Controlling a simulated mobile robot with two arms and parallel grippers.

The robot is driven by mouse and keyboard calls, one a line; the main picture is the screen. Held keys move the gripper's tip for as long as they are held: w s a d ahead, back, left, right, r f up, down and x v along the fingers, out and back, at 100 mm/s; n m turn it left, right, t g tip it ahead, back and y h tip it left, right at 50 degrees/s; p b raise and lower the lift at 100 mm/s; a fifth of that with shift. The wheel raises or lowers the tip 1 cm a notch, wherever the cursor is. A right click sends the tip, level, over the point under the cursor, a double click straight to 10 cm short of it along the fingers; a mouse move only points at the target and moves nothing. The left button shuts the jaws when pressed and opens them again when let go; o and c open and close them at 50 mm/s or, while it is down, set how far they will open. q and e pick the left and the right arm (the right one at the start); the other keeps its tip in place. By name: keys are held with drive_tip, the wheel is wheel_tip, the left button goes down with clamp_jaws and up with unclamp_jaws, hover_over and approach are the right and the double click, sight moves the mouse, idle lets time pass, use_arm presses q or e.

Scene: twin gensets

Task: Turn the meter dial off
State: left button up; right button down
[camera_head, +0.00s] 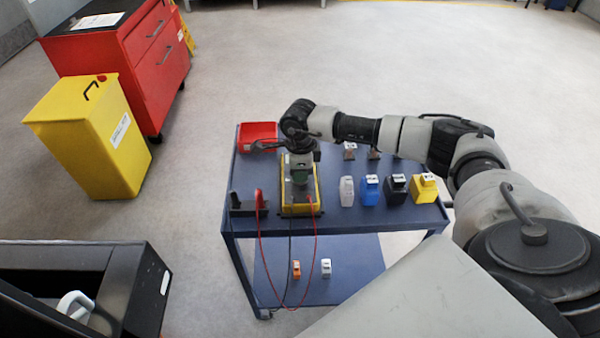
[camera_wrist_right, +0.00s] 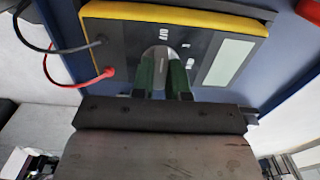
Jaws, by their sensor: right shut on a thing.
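The meter (camera_head: 301,205) is a yellow-edged box with a dark face on the blue cart, and my right gripper (camera_head: 299,180) is over it, pointing down. In the right wrist view the meter (camera_wrist_right: 120,50) shows a pale display panel, small white markings and a grey round dial (camera_wrist_right: 160,58). The green fingers of my right gripper (camera_wrist_right: 163,82) are shut on the dial, one on each side. The fingers cover part of the dial, so I cannot tell its setting. My left gripper is not in view.
Red and black leads (camera_head: 316,240) hang from the meter over the cart's (camera_head: 345,222) front edge. A black holder (camera_head: 243,207) stands left of the meter. Several coloured blocks (camera_head: 369,190) stand to its right. A red tray (camera_head: 257,134) sits at the back left.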

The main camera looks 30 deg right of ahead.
idle(0.3)
drive_tip(key=c, duration=1.1)
unclamp_jaws()
wheel_tip(320, 180, up, 11)
drive_tip(key=shift+f+b, duration=0.1)
drive_tip(key=shift+b, duration=0.6)
drive_tip(key=shift+a, duration=0.1)
